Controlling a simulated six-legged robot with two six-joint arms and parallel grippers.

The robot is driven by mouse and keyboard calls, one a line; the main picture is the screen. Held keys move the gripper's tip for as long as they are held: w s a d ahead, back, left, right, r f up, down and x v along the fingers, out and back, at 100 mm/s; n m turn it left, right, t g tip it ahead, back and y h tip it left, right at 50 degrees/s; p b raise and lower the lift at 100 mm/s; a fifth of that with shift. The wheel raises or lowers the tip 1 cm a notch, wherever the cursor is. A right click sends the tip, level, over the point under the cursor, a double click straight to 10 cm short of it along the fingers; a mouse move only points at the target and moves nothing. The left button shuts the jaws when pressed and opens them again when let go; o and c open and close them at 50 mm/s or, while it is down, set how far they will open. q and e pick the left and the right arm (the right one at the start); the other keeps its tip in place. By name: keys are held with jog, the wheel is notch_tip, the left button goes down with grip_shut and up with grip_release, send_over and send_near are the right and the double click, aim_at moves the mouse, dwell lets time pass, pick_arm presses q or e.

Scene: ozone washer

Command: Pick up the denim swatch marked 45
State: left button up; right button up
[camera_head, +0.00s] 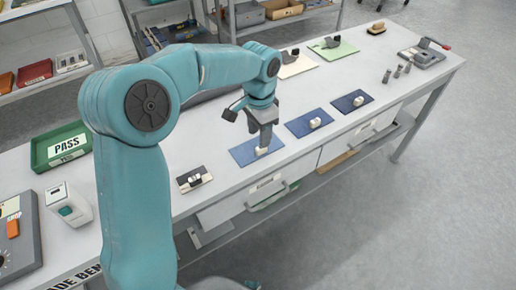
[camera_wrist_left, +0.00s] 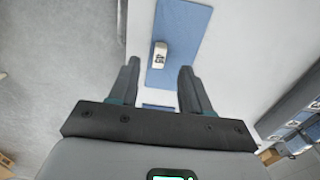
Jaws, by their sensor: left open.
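The denim swatch marked 45 (camera_head: 243,153) lies flat on the white bench, a blue rectangle with a white block on it. In the left wrist view the same swatch (camera_wrist_left: 180,35) shows the white block (camera_wrist_left: 160,55) with dark digits reading 45. My left gripper (camera_head: 262,145) is open and points down over this swatch, close to the white block. In the left wrist view my left gripper (camera_wrist_left: 159,66) has its fingers spread on either side of the swatch, with nothing held. I cannot tell the exact height of the fingertips. My right gripper is not in view.
Two similar blue swatches (camera_head: 309,123) (camera_head: 352,101) lie to the right. A dark card (camera_head: 194,179) lies left, near a green PASS tray (camera_head: 38,153) and a white handheld device (camera_head: 69,212). Green and cream sheets (camera_head: 336,50) with dark objects lie at the back.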

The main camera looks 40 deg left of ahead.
aim_at(257, 145)
pick_arm(q)
jog(key=f, duration=0.3)
jog(key=w+f, duration=0.1)
jog(key=f, duration=0.1)
jog(key=shift+d+f, duration=0.2)
grip_shut()
jog(key=shift+r, duration=0.1)
